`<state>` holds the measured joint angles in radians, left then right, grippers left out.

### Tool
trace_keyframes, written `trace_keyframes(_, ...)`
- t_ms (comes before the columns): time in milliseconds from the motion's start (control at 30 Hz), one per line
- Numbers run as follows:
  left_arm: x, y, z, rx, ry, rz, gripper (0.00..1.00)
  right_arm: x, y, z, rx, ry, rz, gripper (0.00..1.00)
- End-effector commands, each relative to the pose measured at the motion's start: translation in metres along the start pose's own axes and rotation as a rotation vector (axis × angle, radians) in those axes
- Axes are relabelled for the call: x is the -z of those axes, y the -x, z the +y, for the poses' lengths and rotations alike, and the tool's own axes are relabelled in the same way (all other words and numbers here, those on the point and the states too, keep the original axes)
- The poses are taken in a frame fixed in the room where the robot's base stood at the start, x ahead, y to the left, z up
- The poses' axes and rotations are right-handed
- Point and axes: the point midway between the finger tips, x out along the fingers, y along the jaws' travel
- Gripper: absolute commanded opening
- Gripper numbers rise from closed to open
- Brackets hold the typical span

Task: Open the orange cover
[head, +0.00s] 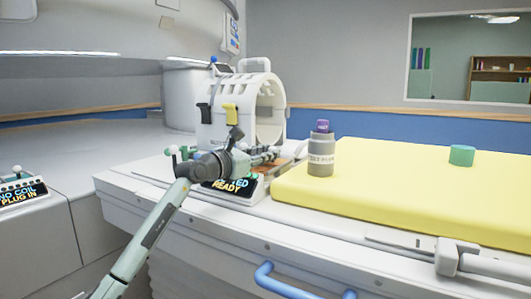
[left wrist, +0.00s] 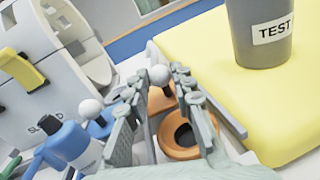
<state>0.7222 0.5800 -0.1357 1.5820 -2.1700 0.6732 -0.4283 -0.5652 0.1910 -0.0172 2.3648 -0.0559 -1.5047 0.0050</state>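An orange cover (left wrist: 161,101), a flat piece with a dark-stemmed white ball knob (left wrist: 158,76), lies just beyond my left fingertips in the left wrist view. An orange ring (left wrist: 180,139) with a dark opening sits nearer, partly hidden by the right-hand finger. In the head view only a strip of orange (head: 293,170) shows beside my gripper. My left gripper (head: 272,154) is low over the bed's end, in front of the white coil. In the left wrist view its fingers (left wrist: 156,82) are apart, with the knob between or just beyond the tips; contact is unclear. My right gripper is out of view.
The white coil (head: 268,108) with a yellow latch (head: 231,113) stands behind my gripper.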

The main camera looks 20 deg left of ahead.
Motion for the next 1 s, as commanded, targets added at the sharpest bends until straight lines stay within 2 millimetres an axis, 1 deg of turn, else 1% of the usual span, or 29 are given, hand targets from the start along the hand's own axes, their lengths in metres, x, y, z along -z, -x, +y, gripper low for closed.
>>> trace_keyframes(33, 0.001, 0.0, 0.0, 0.0, 0.0, 0.002, 0.3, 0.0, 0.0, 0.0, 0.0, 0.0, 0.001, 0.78)
trace_keyframes(133, 0.001, 0.0, 0.0, 0.0, 0.0, 0.001, 0.43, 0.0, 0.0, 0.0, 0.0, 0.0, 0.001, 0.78)
trace_keyframes(167, 0.001, 0.0, 0.0, 0.0, 0.0, 0.001, 0.44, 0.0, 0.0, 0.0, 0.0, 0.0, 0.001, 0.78)
trace_keyframes(433, 0.0, 0.001, 0.0, 0.001, 0.0, 0.0, 0.44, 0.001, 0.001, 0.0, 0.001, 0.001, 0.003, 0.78)
trace_keyframes(533, 0.0, 0.007, 0.0, 0.0, -0.001, 0.0, 0.44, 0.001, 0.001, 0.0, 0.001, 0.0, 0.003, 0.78)
trace_keyframes(667, 0.001, 0.028, 0.0, 0.001, -0.004, 0.001, 0.44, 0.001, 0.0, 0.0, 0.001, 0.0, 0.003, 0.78)
trace_keyframes(900, 0.002, 0.08, -0.001, 0.001, -0.003, 0.004, 0.44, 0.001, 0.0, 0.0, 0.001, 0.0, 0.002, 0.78)
trace_keyframes(1000, 0.002, 0.097, -0.001, 0.001, -0.003, 0.004, 0.44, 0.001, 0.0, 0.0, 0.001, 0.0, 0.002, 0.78)
